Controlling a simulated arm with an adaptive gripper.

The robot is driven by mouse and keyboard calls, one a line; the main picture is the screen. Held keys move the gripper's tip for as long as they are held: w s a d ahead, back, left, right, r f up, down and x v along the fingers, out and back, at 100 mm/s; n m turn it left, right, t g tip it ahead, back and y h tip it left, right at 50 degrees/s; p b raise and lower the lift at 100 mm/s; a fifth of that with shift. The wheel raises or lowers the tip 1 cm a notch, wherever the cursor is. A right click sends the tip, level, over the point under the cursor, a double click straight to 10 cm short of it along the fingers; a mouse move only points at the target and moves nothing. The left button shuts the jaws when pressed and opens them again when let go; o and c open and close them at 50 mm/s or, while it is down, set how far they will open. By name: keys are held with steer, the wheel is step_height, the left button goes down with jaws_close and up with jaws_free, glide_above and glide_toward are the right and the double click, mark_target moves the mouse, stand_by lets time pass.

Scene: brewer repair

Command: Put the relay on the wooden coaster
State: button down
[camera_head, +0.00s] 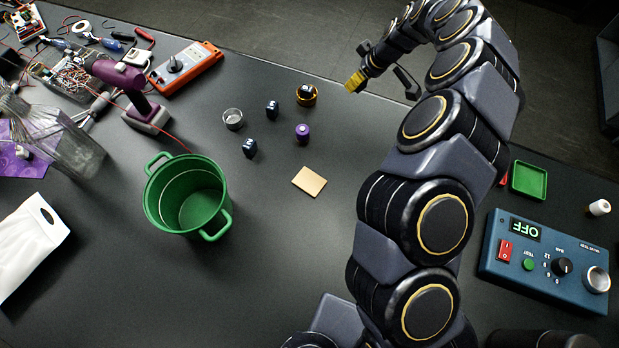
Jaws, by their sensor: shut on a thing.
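My gripper (363,76) is in the air near the table's back edge, at the upper middle. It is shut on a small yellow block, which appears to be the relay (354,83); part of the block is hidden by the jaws. A flat, square, light-wood piece, which looks like the wooden coaster (309,181), lies bare on the dark table, below and left of my gripper. The relay is clear of the coaster.
Near the coaster are a purple cylinder (302,132), dark blocks (249,148) (272,109), a round orange-rimmed holder (315,98) and a clear dish (232,119). A green pot (159,205) stands left. A blue tester (520,270) and green tray (528,180) lie right.

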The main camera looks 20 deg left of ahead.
steer(key=s+d+f+n, duration=0.1)
steer(key=s+d, duration=0.2)
steer(key=s, duration=0.2)
steer(key=n+g, duration=0.2)
steer(key=n, duration=0.2)
glide_above(303, 179)
steer(key=d, duration=0.1)
steer(key=shift+d+f, duration=0.1)
steer(key=shift+f, duration=3.95)
steer(key=shift+f, duration=0.1)
steer(key=c, duration=0.9)
jaws_free()
steer(key=shift+o, duration=0.2)
